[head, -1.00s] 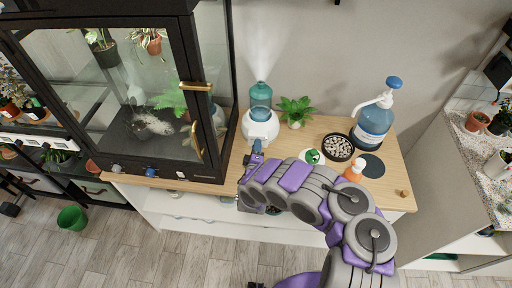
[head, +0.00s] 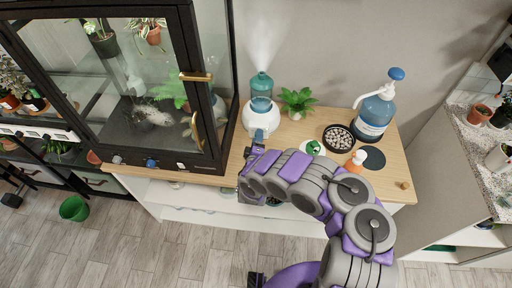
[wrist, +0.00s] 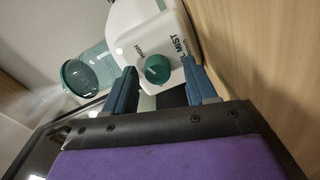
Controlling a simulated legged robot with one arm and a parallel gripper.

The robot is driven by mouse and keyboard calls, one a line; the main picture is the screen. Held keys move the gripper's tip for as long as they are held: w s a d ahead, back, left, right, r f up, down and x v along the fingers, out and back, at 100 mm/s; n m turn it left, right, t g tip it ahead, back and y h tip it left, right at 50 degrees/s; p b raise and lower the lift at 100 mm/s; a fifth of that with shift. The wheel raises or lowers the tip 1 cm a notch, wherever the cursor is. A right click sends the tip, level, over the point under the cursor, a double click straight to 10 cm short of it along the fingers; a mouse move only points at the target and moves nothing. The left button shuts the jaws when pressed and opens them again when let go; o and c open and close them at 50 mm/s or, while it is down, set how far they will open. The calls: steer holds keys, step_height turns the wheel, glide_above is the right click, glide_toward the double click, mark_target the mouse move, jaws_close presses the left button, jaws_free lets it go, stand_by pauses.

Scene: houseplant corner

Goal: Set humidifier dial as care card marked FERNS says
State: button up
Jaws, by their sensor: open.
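The humidifier, white with a teal tank (head: 261,86), stands on the wooden cabinet top, and mist rises from it. In the wrist view its white body (wrist: 130,42) carries a round dark green dial (wrist: 157,68), with the printed words MIST and HIGH close by. My gripper (wrist: 161,70) is open, with one blue-grey finger on each side of the dial; I cannot tell whether they touch it. In the head view my gripper (head: 252,153) is at the humidifier's front, and the dial is hidden there. I see no readable card marked FERNS.
A black-framed glass plant case (head: 203,80) with brass handles stands close on the left. The cabinet's front right corner is mostly clear.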

steer(key=s+p, duration=0.2)
steer(key=s, duration=0.3)
steer(key=s+p, duration=0.3)
steer(key=s, duration=0.3)
steer(key=s+p, duration=0.3)
steer(key=s, duration=0.3)
steer(key=shift+s+a+r, duration=0.1)
steer(key=shift+a+r, duration=0.05)
steer(key=shift+r, duration=0.1)
